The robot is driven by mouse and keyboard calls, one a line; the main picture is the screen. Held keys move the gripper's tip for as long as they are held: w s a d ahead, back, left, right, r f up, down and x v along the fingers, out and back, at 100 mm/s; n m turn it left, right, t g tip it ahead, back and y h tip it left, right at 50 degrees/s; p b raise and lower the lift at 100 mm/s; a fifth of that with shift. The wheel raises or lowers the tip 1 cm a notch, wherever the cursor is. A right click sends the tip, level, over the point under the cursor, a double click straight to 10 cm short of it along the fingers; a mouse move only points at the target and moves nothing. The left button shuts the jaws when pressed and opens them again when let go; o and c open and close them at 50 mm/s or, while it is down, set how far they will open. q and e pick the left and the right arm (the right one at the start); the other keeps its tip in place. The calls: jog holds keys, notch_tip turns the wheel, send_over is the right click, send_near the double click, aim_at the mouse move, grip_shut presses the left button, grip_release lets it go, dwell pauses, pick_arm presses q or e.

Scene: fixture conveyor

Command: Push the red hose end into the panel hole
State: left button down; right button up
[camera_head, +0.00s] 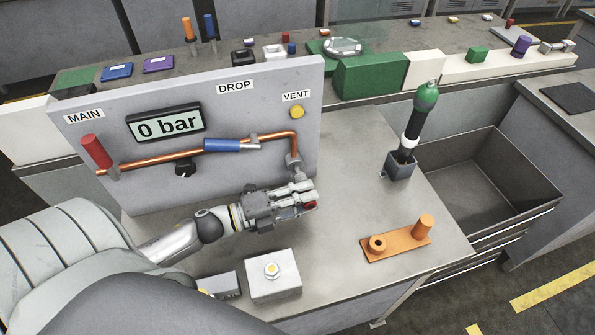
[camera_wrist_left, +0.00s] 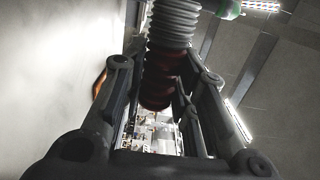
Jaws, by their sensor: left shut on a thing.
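My left gripper (camera_head: 306,197) is at the foot of the grey panel (camera_head: 235,108), near its right side, just above the worktop. It is shut on the red hose end (camera_head: 311,204), of which only a small red bit shows in the head view. In the left wrist view, the hose end (camera_wrist_left: 158,92) is dark red and sits between the fingers (camera_wrist_left: 160,100), below a ribbed grey hose (camera_wrist_left: 173,25). In the head view, a short grey piece (camera_head: 293,165) hangs from the copper pipe just above the gripper. I cannot make out the panel hole. My right gripper is not in view.
The copper pipe (camera_head: 160,159) crosses the panel with a red handle (camera_head: 96,150) and a blue one (camera_head: 226,145). A white button box (camera_head: 273,284), an orange bracket (camera_head: 397,245) and a green-topped tool (camera_head: 425,97) in a holder stand on the worktop. An open bin (camera_head: 485,185) is at right.

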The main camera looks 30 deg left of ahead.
pick_arm(q)
jog(key=shift+w+a, duration=0.15)
dwell(0.3)
jog(key=shift+w+a, duration=0.1)
jog(key=shift+a, duration=0.1)
dwell(1.9)
jog(key=shift+w+a, duration=0.45)
jog(key=shift+a, duration=0.1)
jog(key=shift+w+a, duration=0.15)
dwell(1.1)
jog(key=c, duration=1.1)
grip_release()
jog(key=v, duration=1)
jog(key=shift+s+a, duration=0.25)
jog(key=shift+s, duration=0.05)
jog(key=shift+s+a, duration=0.4)
jog(key=shift+s, duration=0.1)
